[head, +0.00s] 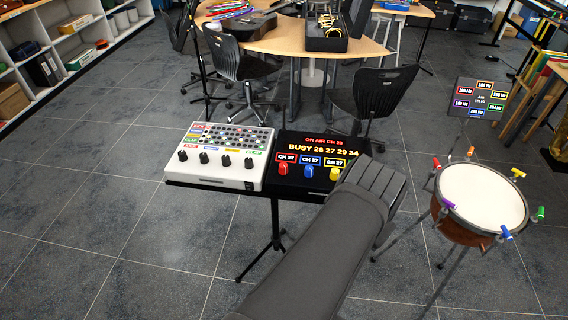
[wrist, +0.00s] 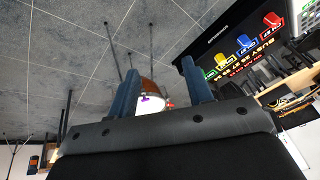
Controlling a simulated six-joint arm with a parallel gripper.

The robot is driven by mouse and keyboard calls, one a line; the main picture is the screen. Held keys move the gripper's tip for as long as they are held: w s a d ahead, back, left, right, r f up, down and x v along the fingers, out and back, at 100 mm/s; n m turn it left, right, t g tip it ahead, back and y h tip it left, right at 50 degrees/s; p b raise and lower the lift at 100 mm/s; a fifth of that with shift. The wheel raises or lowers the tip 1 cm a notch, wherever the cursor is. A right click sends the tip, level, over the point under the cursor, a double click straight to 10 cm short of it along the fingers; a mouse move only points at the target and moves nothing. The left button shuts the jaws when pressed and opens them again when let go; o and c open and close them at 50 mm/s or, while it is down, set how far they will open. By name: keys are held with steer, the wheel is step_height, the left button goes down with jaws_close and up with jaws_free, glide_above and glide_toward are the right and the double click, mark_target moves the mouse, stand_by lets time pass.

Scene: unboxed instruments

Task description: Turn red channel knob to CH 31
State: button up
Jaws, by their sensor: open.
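The display reads BUSY 26 27 29 34; the on-air line is too small to read surely. In the wrist view the red knob (wrist: 272,19) is at upper right, outside the jaws. My gripper (wrist: 160,65) is open and empty, its two fingers apart.
A white mixer box (head: 220,155) with black knobs stands left of the unit on the same stand. A drum (head: 482,196) with coloured pegs stands to the right and shows between my fingers. Black chairs and a wooden table are behind.

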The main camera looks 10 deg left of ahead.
steer(key=w+r+m+g+y, duration=0.1)
steer(key=w+r+m+y, duration=0.25)
steer(key=w, duration=0.45)
steer(key=n+g+h, duration=0.3)
steer(key=n+g, duration=0.1)
steer(key=n, duration=2.2)
glide_above(284, 165)
steer(key=shift+y, duration=0.25)
step_height(284, 165, down, 18)
steer(key=shift+w+r, duration=0.1)
steer(key=shift+m, duration=0.25)
steer(key=c, duration=1)
